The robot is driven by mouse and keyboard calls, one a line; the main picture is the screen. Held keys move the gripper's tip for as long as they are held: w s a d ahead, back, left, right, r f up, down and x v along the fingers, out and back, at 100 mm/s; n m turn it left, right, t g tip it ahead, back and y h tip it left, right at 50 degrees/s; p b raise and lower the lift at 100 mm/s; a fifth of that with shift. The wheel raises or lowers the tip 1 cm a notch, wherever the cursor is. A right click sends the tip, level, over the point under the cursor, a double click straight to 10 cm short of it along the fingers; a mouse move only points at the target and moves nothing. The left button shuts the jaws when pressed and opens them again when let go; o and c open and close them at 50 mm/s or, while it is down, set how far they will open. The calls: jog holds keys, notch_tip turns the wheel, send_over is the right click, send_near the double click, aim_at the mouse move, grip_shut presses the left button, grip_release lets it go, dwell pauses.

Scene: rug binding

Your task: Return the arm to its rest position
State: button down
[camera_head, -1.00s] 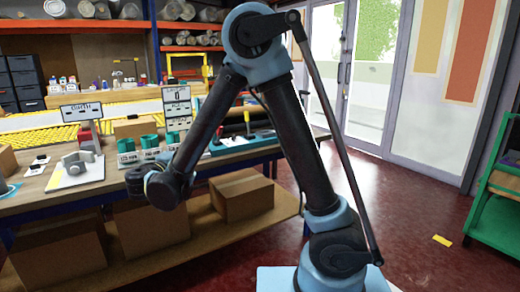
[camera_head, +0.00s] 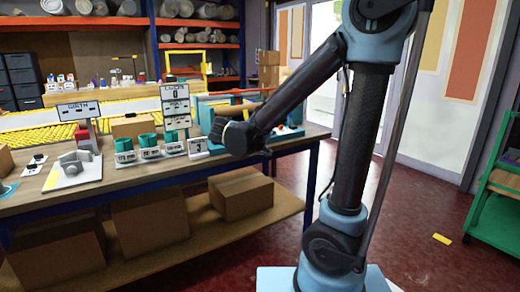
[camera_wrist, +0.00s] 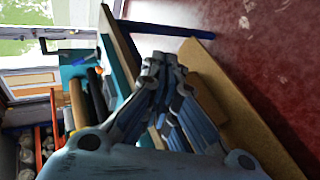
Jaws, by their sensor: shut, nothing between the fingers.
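My arm stands on the right in the head view, with its elbow near the top edge and its forearm slanting down left. Its dark wrist end (camera_head: 240,138) is in front of the workbench's front edge. The fingers are not clear there. In the wrist view my gripper (camera_wrist: 165,62) is shut, fingertips together, with nothing between them. Past the fingers the wrist view shows the bench's edge, a blue bench leg (camera_wrist: 170,28) and the brown lower shelf (camera_wrist: 235,95).
The workbench (camera_head: 28,205) runs along the left, holding small green containers (camera_head: 147,142), signs and a grey fixture (camera_head: 75,165). Cardboard boxes (camera_head: 240,195) sit on its lower shelf. A green rack (camera_head: 490,225) stands at the right.

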jog(key=s+d+f+m+g+y, duration=0.1)
jog(key=s+d+f+m+g, duration=0.1)
jog(key=s+d, duration=0.45)
jog(key=s+d+f+m+g+y, duration=0.1)
jog(key=s+d+f+m+g, duration=0.15)
jog(key=d, duration=0.65)
jog(key=s+d+f+m+g+y, duration=0.1)
jog(key=s+f+m+y, duration=0.1)
jog(key=s+f, duration=0.2)
jog(key=s+d+f+m+g+y, duration=0.1)
jog(key=s+f+m+y, duration=0.2)
jog(key=s, duration=0.8)
jog(key=shift+f, duration=0.4)
jog(key=shift+w+f, duration=0.2)
jog(key=shift+w, duration=0.25)
